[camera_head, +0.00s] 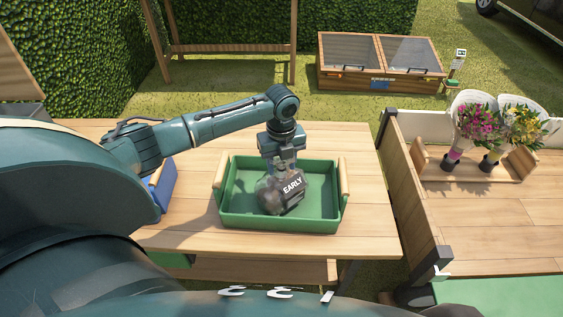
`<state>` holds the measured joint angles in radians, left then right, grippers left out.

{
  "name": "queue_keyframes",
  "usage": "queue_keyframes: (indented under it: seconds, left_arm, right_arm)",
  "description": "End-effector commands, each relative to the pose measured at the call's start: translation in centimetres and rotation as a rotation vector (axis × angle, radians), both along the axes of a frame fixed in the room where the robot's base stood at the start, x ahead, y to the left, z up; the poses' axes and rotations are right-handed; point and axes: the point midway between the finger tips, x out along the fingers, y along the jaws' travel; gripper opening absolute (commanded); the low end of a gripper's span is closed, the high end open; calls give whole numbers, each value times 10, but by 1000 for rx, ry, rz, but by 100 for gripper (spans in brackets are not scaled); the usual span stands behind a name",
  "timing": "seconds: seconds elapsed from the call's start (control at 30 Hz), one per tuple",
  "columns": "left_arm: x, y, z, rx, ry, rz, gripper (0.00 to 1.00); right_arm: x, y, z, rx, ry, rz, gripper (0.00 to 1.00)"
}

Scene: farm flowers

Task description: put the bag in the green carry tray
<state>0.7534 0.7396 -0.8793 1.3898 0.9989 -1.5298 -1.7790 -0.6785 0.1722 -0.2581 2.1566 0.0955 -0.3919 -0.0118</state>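The green carry tray (322,190) stands on the wooden table, with a wooden handle at its left and right ends. The bag (273,197) is a small see-through bag with dark contents and a dark label reading "EARLY". It is in the left half of the tray; whether it touches the floor of the tray I cannot tell. My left gripper (281,168) points down over the tray, right at the top of the bag. Its fingertips are partly hidden and it appears shut on the bag's top. My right gripper is not in view.
A blue tray (165,186) stands left of the green one, partly behind my arm. The table (366,215) is bare to the right. A wooden trailer bed (480,220) at the right holds a wooden carrier (515,175) with two flower bouquets (478,130). A cold frame (380,62) stands behind.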

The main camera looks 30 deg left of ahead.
Motion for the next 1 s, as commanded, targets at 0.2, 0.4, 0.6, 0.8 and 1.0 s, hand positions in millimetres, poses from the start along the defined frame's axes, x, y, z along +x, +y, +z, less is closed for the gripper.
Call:
queue_keyframes:
  seconds: [0.2,0.4,0.6,0.8,1.0]
  left_arm:
    - [0,0,0,0,0,0,51]
    - [0,0,5,0,-1,-1,51]
    - [1,0,37,-1,-4,-1,51]
    - [1,0,82,0,-5,-1,51]
    - [1,0,112,-1,-1,0,51]
  right_arm:
    - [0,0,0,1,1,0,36]
    - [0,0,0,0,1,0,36]
    - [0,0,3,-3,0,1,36]
    - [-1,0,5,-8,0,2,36]
    - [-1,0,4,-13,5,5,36]
